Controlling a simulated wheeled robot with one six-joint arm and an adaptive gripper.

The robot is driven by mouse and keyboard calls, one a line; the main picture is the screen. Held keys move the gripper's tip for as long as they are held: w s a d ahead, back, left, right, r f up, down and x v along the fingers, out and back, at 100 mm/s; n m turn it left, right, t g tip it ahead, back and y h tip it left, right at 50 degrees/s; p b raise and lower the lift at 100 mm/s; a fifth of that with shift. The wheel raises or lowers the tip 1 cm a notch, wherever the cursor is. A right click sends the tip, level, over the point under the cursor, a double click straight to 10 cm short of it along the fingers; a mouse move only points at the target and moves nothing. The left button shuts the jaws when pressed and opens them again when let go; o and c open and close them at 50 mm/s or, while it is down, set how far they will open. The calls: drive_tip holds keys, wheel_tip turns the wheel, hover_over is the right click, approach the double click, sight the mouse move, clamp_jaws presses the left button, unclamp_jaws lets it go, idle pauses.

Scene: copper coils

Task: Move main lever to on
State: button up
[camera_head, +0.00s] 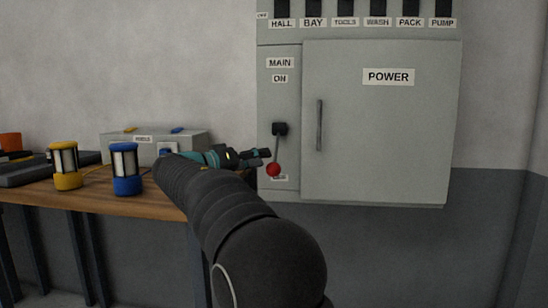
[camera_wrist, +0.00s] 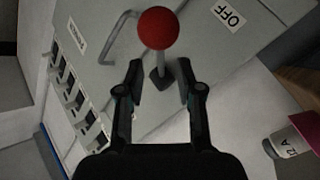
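The main lever is on the left side of the grey power cabinet (camera_head: 380,140), under the labels MAIN and ON. Its red ball knob (camera_head: 273,169) hangs at the low end, by a small label that my gripper partly crowds. The lever's dark pivot (camera_head: 280,129) is above the knob. My gripper (camera_head: 264,154) is just left of the knob. In the wrist view the red knob (camera_wrist: 158,28) and its grey stem lie beyond the fingertips, near the gap between them. My gripper (camera_wrist: 159,72) is open, with nothing between its fingers. An OFF label (camera_wrist: 229,16) is near the knob.
A wooden bench (camera_head: 150,204) stands left of the cabinet. It carries a yellow lantern (camera_head: 66,166), a blue lantern (camera_head: 126,169) and a grey box (camera_head: 187,142). The cabinet door handle (camera_head: 319,125) is right of the lever. A row of labelled switches runs along the top.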

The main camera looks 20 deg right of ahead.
sight(275, 153)
drive_tip(key=x, duration=0.5)
drive_tip(key=shift+d, duration=0.35)
clamp_jaws()
